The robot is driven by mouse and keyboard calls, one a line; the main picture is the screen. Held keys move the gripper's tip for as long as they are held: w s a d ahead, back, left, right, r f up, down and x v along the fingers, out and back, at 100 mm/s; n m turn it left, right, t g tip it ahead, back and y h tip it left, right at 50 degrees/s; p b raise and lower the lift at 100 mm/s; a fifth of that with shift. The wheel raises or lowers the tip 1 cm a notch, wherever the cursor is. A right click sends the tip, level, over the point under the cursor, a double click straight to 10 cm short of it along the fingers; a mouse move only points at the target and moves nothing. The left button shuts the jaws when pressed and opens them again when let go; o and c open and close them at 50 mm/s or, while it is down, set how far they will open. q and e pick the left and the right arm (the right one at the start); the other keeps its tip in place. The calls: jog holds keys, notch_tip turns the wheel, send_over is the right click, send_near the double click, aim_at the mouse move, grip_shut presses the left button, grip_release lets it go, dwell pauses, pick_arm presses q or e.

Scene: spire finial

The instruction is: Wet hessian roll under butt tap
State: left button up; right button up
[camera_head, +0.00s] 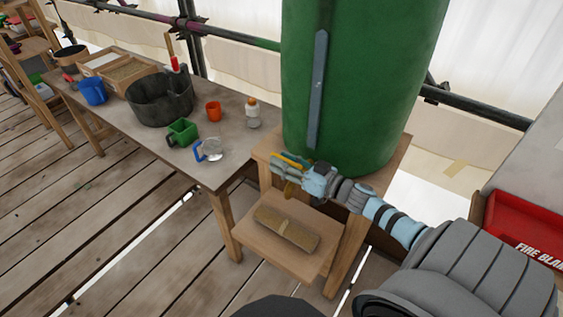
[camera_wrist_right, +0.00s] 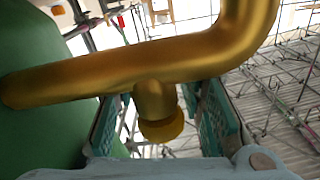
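The brass tap (camera_head: 290,190) juts from the butt above the roll, partly hidden by my right gripper (camera_head: 284,166). In the right wrist view the tap's brass pipe (camera_wrist_right: 110,67) crosses in front of the gripper, with a round yellow knob (camera_wrist_right: 163,128) below it. The teal fingers stand apart on either side of the knob, with gaps visible. No water shows. My left gripper is out of view.
The workbench (camera_head: 190,163) at left holds a black tub (camera_head: 160,98), a blue bucket (camera_head: 92,91), a green container (camera_head: 183,131), an orange cup (camera_head: 213,110) and a glass jug (camera_head: 210,150). A red fire blanket box (camera_head: 520,235) is at right.

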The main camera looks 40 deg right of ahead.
jog(key=shift+w+a+r, duration=0.1)
jog(key=shift+w+a, duration=0.1)
jog(key=shift+w, duration=0.3)
grip_shut()
